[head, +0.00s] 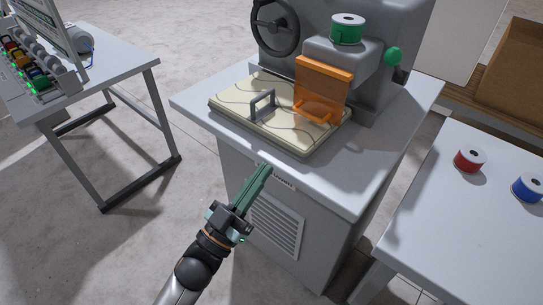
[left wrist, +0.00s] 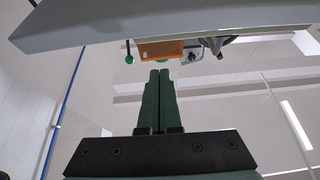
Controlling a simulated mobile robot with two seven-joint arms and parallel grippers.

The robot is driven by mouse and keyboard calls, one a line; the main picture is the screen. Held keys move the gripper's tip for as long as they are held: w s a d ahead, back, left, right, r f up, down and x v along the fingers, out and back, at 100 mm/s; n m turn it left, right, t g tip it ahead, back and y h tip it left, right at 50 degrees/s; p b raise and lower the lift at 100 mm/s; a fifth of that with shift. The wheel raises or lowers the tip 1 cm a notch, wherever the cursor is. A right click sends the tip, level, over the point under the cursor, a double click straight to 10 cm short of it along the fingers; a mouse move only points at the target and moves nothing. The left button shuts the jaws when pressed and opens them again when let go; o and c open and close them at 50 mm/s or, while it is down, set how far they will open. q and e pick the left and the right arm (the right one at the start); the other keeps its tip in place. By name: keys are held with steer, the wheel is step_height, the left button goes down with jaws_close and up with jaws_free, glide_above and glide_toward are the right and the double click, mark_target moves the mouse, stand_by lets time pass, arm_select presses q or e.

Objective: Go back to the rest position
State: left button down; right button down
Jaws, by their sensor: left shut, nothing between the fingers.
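My left gripper (head: 264,171) is shut and empty. In the head view it is in front of the grey machine cabinet, near the front edge of its top, pointing up and away. In the left wrist view its green fingers (left wrist: 158,100) are together and point up towards the underside of the tabletop edge (left wrist: 180,22). I cannot tell from the head view whether the fingers touch the cabinet. My right gripper does not show in either view.
The quilting machine (head: 395,60) has an orange guard (head: 323,82), a green spool (head: 347,28) and a cream quilt panel (head: 235,105) with a grey handle (head: 262,104). A right table (head: 450,225) holds a red spool (head: 469,160) and a blue spool (head: 528,188). A left table (head: 125,62) holds a rack. Floor is clear between.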

arm_select(q)
steer(key=shift+s+a+f, duration=0.15)
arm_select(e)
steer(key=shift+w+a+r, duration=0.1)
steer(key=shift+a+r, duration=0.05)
